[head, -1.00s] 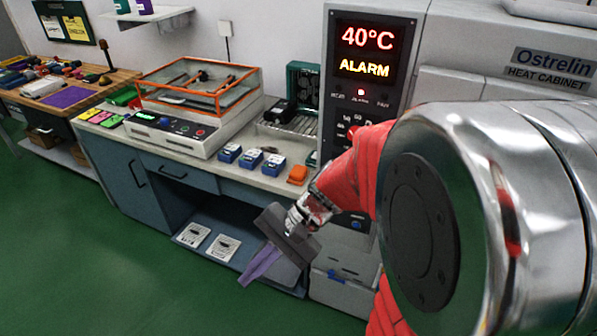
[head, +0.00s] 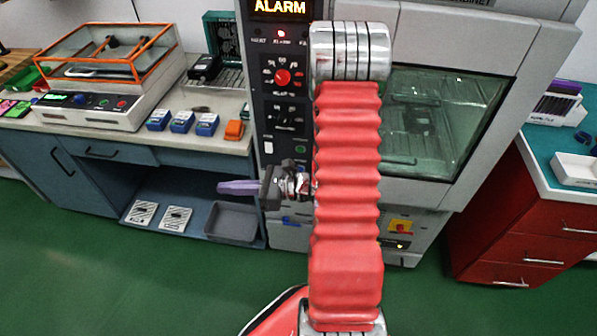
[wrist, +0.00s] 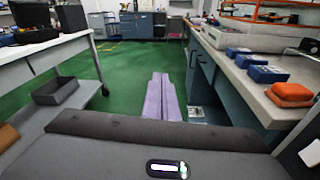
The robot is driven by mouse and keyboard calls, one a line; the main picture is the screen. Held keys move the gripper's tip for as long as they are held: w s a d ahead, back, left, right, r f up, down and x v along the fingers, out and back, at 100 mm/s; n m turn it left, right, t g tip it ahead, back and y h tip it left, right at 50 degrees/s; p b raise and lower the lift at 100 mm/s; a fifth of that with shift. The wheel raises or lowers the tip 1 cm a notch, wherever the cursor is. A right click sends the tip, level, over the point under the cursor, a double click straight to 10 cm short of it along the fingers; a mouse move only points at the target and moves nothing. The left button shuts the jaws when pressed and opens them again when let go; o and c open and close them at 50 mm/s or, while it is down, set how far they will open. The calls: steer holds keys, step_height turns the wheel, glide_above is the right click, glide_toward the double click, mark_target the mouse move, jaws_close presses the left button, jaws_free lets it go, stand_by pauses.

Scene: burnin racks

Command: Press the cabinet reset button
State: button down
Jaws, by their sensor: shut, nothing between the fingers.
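The grey heat cabinet (head: 440,40) stands behind my arm in the head view. Its dark control panel (head: 262,62) shows an orange ALARM display (head: 280,7), cut off at the top, and a lit red lamp (head: 281,34). A red round knob (head: 283,76) sits below, with a small green button (head: 300,150) lower down. I cannot tell which control is the reset button; my wrist and arm hide part of the lower panel. My gripper (head: 222,187) is shut and empty in front of the lower panel, its purple fingers pointing left. The wrist view shows the fingers (wrist: 163,100) together, aimed along the floor.
A bench (head: 100,141) with several blue boxes and an orange box (head: 234,130) stands left of the cabinet. A grey bin (head: 232,221) lies on its lower shelf. A red drawer unit (head: 500,235) stands right. Green floor is open in front.

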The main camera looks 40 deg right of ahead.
mark_target(300, 169)
steer(key=s+d+f+m+t+h, duration=0.2)
steer(key=d+f+m+h, duration=0.4)
steer(key=d+f, duration=0.3)
steer(key=s+d+f+m+t+h, duration=0.1)
steer(key=s+d+f+m+h, duration=0.3)
steer(key=d+f+m+h, duration=0.3)
steer(key=d+f+m, duration=0.2)
steer(key=d, duration=0.1)
steer(key=shift+d+f+t, duration=0.15)
steer(key=shift+d+t, duration=0.1)
steer(key=shift+t, duration=0.15)
steer(key=shift+w+d, duration=0.1)
steer(key=w+d, duration=0.5)
steer(key=d, duration=0.1)
steer(key=shift+d, duration=0.35)
steer(key=shift+w, duration=0.15)
stand_by(0.9)
steer(key=shift+w+d, duration=0.25)
steer(key=shift+d, duration=0.05)
